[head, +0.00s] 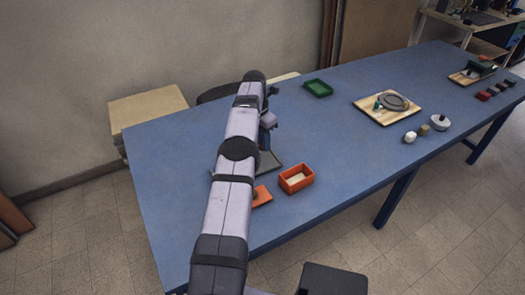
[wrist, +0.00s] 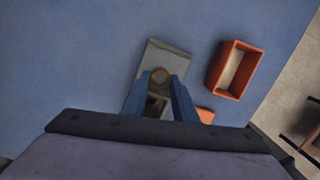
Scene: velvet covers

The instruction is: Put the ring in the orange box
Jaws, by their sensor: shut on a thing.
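The ring (wrist: 161,76) is a small gold-brown band, seen in the wrist view between the fingertips of my gripper (wrist: 160,82). My gripper is shut on it, above or at a grey flat plate (wrist: 170,55); I cannot tell the height. In the head view my arm hides the ring and most of the plate (head: 292,168). The open orange box (head: 296,186) stands right of my gripper, with a pale inside floor. It also shows in the wrist view (wrist: 214,72). An orange lid (head: 262,196) lies beside the box, partly hidden by my arm.
A green tray (head: 318,88) lies further back. A wooden board (head: 372,115) with a grey round piece (head: 394,102) lies to the right, with several small blocks and a grey knobbed object (head: 440,121) near it.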

